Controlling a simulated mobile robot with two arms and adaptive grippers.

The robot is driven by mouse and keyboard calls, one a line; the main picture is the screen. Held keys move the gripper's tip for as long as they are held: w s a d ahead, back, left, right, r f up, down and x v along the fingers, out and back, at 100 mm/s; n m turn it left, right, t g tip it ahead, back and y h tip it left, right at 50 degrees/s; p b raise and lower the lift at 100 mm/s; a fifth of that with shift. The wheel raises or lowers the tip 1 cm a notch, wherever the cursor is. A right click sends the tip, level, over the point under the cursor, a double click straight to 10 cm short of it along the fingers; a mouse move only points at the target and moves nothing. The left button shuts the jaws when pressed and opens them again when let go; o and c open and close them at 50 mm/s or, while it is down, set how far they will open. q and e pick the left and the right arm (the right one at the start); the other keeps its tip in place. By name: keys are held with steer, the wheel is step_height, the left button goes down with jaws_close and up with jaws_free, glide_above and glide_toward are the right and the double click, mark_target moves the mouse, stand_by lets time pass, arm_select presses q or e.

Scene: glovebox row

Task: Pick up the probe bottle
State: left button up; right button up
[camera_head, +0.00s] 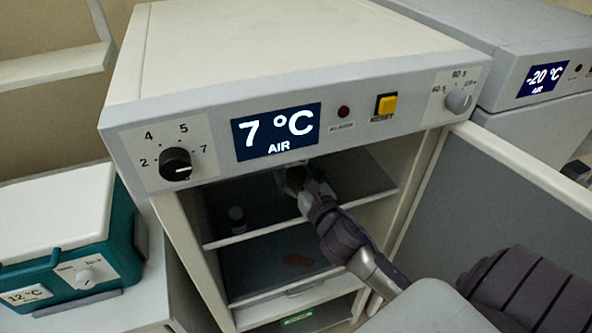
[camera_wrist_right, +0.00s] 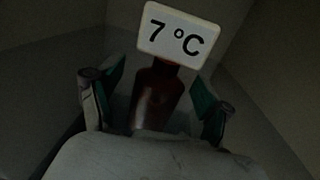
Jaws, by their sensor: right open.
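A brown bottle (camera_wrist_right: 155,97) with a white tag reading 7 °C (camera_wrist_right: 179,34) at its top stands between the fingers of my right gripper (camera_wrist_right: 157,100) in the right wrist view. The green-padded fingers are open on either side of it, with gaps visible. In the head view my right gripper (camera_head: 303,188) reaches onto the upper shelf of the open cabinet (camera_head: 300,95), whose display reads 7 °C. There the bottle is dark and mostly hidden by the gripper and cabinet front. My left gripper is not in view.
A small dark vial (camera_head: 237,221) stands on the same shelf, left of my gripper. The open door (camera_head: 520,180) stands to the right of my arm. A teal cooler (camera_head: 60,235) sits at left, and a −20 °C unit (camera_head: 530,95) at right.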

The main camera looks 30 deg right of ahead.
steer(key=shift+w, duration=0.25)
steer(key=shift+s, duration=0.1)
steer(key=c, duration=1.3)
steer(key=shift+r, duration=0.1)
